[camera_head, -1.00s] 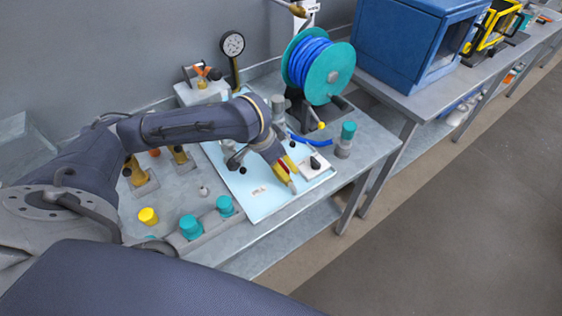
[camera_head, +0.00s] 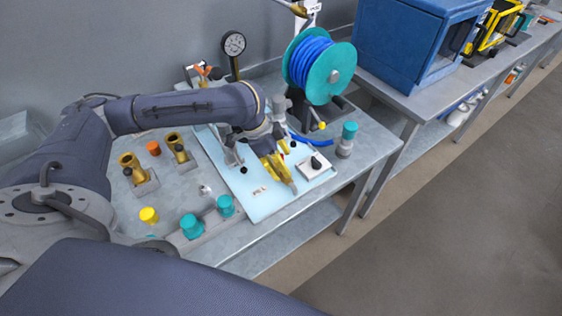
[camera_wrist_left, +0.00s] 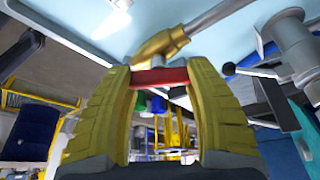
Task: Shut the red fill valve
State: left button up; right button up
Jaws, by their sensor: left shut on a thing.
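The red fill valve's handle (camera_wrist_left: 160,77) is a short red bar in the left wrist view. It spans between my left gripper's yellow ribbed fingers (camera_wrist_left: 155,95), which are shut on its two ends. The brass valve body (camera_wrist_left: 162,45) is just beyond it, on a grey pipe (camera_wrist_left: 218,14) running to the upper right. The bar lies at a slant to this pipe. In the head view my left gripper (camera_head: 279,172) is low over the light blue board (camera_head: 258,205), and my arm and fingers hide most of the valve. My right gripper is not in view.
A teal reel with blue hose (camera_head: 320,68) stands behind the gripper, and a pressure gauge (camera_head: 233,43) at the back. A white block with a black knob (camera_head: 315,166) is close on the right. Brass fittings (camera_head: 130,165) and teal caps (camera_head: 192,227) are at left.

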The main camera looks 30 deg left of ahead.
pick_arm(q)
jog(key=m+g, duration=0.1)
jog(key=m, duration=0.1)
jog(key=m+g, duration=0.1)
jog(key=m, duration=0.2)
jog(key=shift+w+d+r+m+h, duration=0.2)
jog(key=shift+m+h, duration=0.1)
jog(key=shift+h, duration=0.1)
jog(key=m+g, duration=0.1)
jog(key=m, duration=0.1)
jog(key=m+g, duration=0.1)
jog(key=m, duration=0.2)
jog(key=shift+s+d+f, duration=0.1)
jog(key=shift+s, duration=0.05)
jog(key=shift+m+y, duration=0.3)
jog(key=shift+s+m, duration=0.1)
jog(key=shift+m, duration=0.2)
jog(key=o, duration=1.1)
jog(key=shift+d, duration=0.1)
jog(key=shift+o, duration=1.3)
jog(key=shift+f, duration=0.1)
jog(key=shift+w+a+r, duration=0.2)
jog(key=shift+a+r, duration=0.25)
jog(key=shift+r, duration=0.05)
jog(key=v, duration=1.1)
jog(key=shift+w, duration=0.15)
jog(key=shift+d, duration=0.1)
